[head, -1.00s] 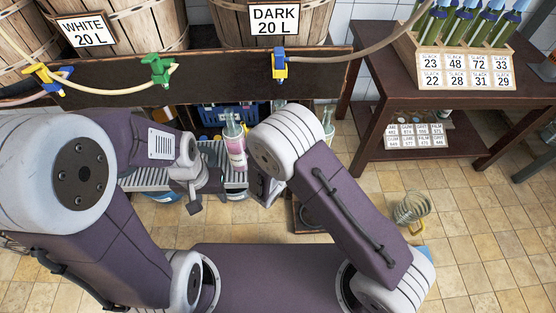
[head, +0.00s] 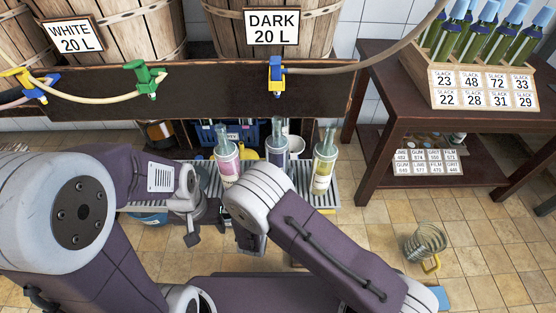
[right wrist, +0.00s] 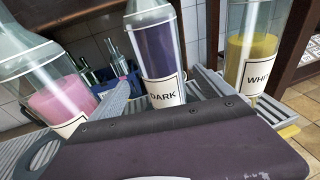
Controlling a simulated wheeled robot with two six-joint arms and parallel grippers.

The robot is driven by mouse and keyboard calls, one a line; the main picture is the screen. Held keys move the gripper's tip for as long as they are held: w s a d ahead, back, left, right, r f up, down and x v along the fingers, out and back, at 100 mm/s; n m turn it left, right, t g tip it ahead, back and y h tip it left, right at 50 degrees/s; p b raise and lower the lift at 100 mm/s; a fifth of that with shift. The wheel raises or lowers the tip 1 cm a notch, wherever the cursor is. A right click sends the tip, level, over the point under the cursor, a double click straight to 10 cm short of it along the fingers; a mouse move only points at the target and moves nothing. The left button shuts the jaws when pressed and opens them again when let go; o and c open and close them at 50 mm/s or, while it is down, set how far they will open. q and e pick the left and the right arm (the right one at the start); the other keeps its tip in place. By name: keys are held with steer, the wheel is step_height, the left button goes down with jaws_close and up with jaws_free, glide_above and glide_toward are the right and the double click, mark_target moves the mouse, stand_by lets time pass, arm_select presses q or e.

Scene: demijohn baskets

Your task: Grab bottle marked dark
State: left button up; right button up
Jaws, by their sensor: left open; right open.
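The bottle marked DARK (head: 277,152) stands upright between two others on a slatted metal rack (head: 325,196). It holds dark purple liquid, and its label is readable in the right wrist view (right wrist: 163,92). A pink bottle (head: 227,160) stands left of it. A yellow bottle (head: 323,165) stands right of it, its label partly reading WHI in the right wrist view (right wrist: 258,95). My left gripper (head: 192,218) is open and empty, left of the bottles. My right gripper (head: 249,238) is open, on the near side of the dark bottle, partly hidden by its arm.
Barrels with WHITE (head: 74,36) and DARK (head: 271,27) signs stand above a dark beam (head: 200,92) with coloured taps. A blue crate (head: 208,134) is behind the bottles. A wooden table (head: 385,75) stands right. A wire basket (head: 425,243) is on the tiled floor.

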steer(key=r+b+x, duration=0.1)
steer(key=b+x, duration=0.6)
steer(key=x, duration=0.1)
steer(key=shift+w+d+f, duration=0.3)
steer(key=shift+w, duration=0.1)
jaws_close()
steer(key=shift+r, duration=0.1)
